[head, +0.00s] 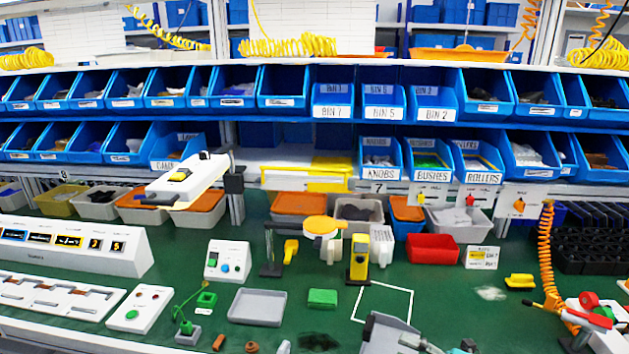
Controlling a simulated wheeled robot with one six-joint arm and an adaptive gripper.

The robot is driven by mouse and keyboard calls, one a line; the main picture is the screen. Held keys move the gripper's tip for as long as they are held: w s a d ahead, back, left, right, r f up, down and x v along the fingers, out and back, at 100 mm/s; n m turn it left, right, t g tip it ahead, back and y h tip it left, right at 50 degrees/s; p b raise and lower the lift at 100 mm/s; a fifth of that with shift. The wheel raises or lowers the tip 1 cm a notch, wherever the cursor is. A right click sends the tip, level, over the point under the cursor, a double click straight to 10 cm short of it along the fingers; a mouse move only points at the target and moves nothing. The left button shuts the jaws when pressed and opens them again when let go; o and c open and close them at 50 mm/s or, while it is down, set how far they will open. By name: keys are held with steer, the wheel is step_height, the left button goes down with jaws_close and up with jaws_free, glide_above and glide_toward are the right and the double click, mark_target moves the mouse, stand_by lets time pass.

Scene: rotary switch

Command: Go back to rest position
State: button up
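Several rotary switches hang on white plates below the blue bins at centre right.
A grey tray (257,307), a green block (322,298) and a yellow device (358,258) stand mid-bench. A red bin (433,247) is behind. The bench around the white square outline is fairly clear.

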steer(key=s+a+f+m+t+h, duration=0.1)
steer(key=s+a+f+m+h, duration=0.2)
steer(key=f+m, duration=0.4)
steer(key=s+a+f+m+t+h, duration=0.1)
steer(key=s+f+m+t+h, duration=0.1)
steer(key=s+f+m+h, duration=0.45)
steer(key=s+d+f+m+h, duration=0.1)
steer(key=s+f+m+h, duration=0.1)
steer(key=s+f+m, duration=0.7)
steer(key=s+d+r+m+h, duration=0.2)
steer(key=s+r+h, duration=0.15)
steer(key=s, duration=1.15)
steer(key=s+r+m+t, duration=0.2)
steer(key=s+r+m, duration=0.1)
steer(key=s+r, duration=0.7)
step_height(320, 180, up, 3)
steer(key=shift+s+f, duration=0.1)
steer(key=shift+s, duration=0.1)
